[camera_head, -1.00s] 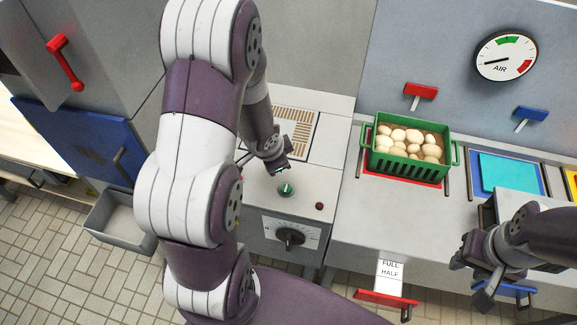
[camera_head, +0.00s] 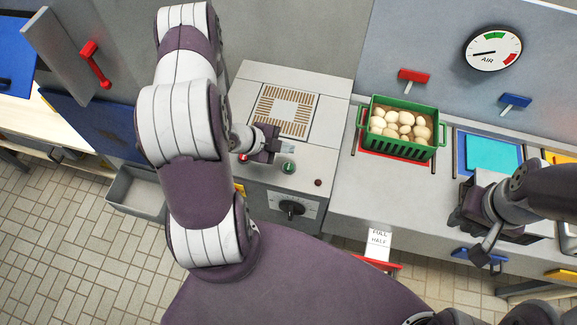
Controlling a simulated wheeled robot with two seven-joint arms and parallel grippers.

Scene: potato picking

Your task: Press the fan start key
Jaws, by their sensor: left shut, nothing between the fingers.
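A green round button (camera_head: 288,168) sits on the top of the grey machine, above a black dial (camera_head: 292,208) on its front. A small dark red button (camera_head: 318,183) is to its right, and a bright red one (camera_head: 243,157) shows to its left beside my arm. Labels are too small to read. My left gripper (camera_head: 288,147) is shut and empty, just beyond the green button in the picture, with a small gap visible between them. Its height above the panel is unclear. My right gripper (camera_head: 470,220) is at the right over the counter; its jaws are hard to make out.
A vented plate (camera_head: 285,110) lies behind the buttons. A green crate (camera_head: 402,146) of potatoes stands on the counter to the right. Red (camera_head: 413,76) and blue (camera_head: 515,102) levers and an air gauge (camera_head: 493,47) are on the back wall. A grey bin (camera_head: 136,190) is at lower left.

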